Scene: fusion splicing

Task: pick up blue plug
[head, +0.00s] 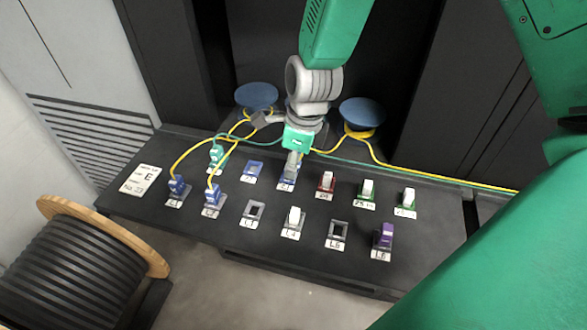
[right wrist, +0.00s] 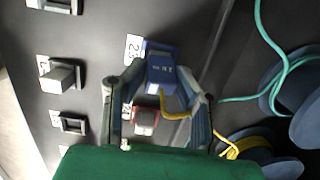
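The blue plug (right wrist: 161,86) shows in the right wrist view, between the fingers of my right gripper (right wrist: 160,72). A yellow cable runs from it. It is at a blue-framed socket (head: 286,184) in the back row of the dark panel; whether it is fully seated cannot be seen. In the head view my right gripper (head: 291,166) points down onto that socket and hides most of the plug. My left gripper is not in view.
Two blue plugs (head: 177,186) (head: 213,194) with yellow cables sit at the panel's left. A red-framed socket (head: 326,184) with a white plug is just right of the gripper. Blue spools (head: 362,111) stand behind. Yellow and green cables cross the panel's back edge.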

